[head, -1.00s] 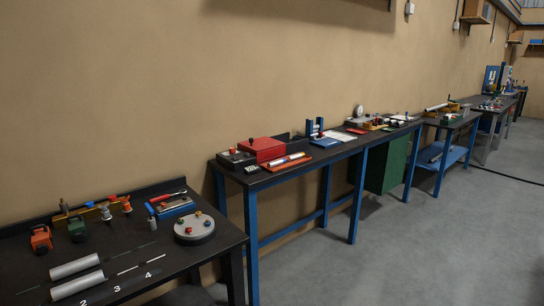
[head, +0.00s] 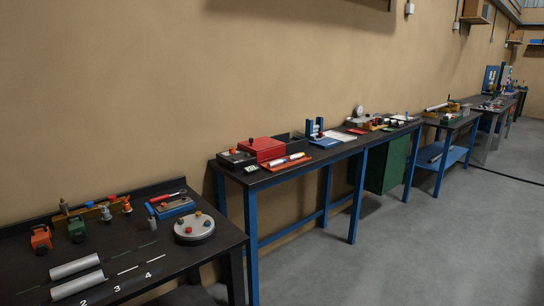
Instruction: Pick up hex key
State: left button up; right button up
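I cannot make out a hex key for certain. Thin dark and metallic rods (head: 127,270) lie on the near dark bench (head: 205,262) in the head view, beside the white numbers 2, 3 and 4; they are too small to identify. A red-handled tool (head: 168,197) lies by a blue block (head: 175,207) at the back of that bench. Neither of my grippers is in view.
The near bench also holds two grey cylinders (head: 75,267), an orange block (head: 41,238), a green block (head: 77,230) and a round grey disc with knobs (head: 194,228). A longer blue-legged bench (head: 300,170) stands beyond. The grey floor (head: 400,250) at right is clear.

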aim_at(151, 212)
jog(key=i+j+u, duration=0.35)
jog(key=i+j, duration=0.6)
jog(key=i+l+u, duration=0.15)
jog(key=l, duration=0.15)
jog(key=i+l+u, duration=0.15)
jog(key=l, duration=0.15)
jog(key=l+u, duration=0.15)
jog(key=l, duration=0.15)
